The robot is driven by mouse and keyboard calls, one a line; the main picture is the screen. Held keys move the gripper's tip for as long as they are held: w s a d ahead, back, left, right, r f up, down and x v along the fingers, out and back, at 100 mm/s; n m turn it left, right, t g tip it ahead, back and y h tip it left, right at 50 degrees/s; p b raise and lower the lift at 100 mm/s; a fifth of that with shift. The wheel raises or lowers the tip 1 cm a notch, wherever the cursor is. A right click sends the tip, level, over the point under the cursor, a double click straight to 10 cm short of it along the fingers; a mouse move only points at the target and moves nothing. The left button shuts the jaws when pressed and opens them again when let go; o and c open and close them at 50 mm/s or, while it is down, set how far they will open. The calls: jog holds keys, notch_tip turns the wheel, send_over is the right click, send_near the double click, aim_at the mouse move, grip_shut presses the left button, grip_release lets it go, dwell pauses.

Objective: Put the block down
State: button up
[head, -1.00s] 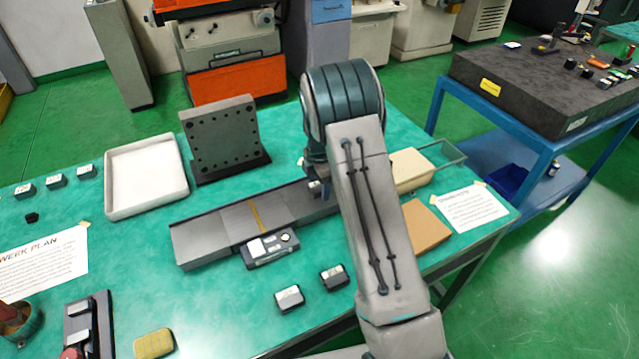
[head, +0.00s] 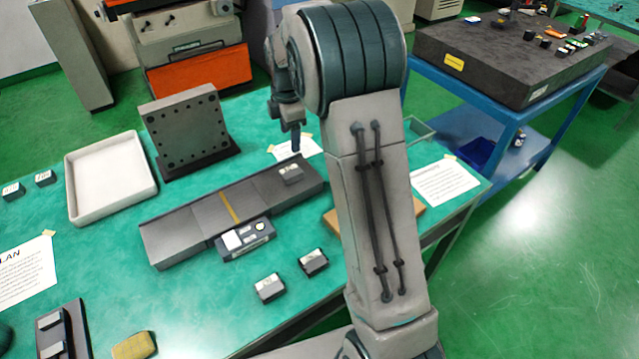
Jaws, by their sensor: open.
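A small dark block with a pale top (head: 291,173) rests on the right part of the long grey plate (head: 265,197), right of the plate's yellow-brown line. My gripper (head: 295,143) is above and just behind the block, apart from it and empty. It is open, though its fingers look small and close together from this side. My own arm hides part of the table to the right of the plate.
A handheld device (head: 245,240) sits at the plate's front edge. Two small blocks (head: 269,288) (head: 313,262) stand on the green table in front. A drilled angle plate (head: 188,131) and a white tray (head: 108,178) stand behind and left.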

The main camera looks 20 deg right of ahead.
jog(key=s+r+m+t, duration=0.1)
jog(key=s+r+m, duration=0.3)
jog(key=s, duration=0.3)
jog(key=s+r+m, duration=0.4)
jog(key=s+m, duration=0.1)
jog(key=s, duration=0.3)
jog(key=s+f+m+t, duration=0.1)
jog(key=s+m, duration=0.8)
jog(key=s, duration=0.6)
jog(key=shift+s+f+m+t, duration=0.25)
jog(key=shift+m+t, duration=0.15)
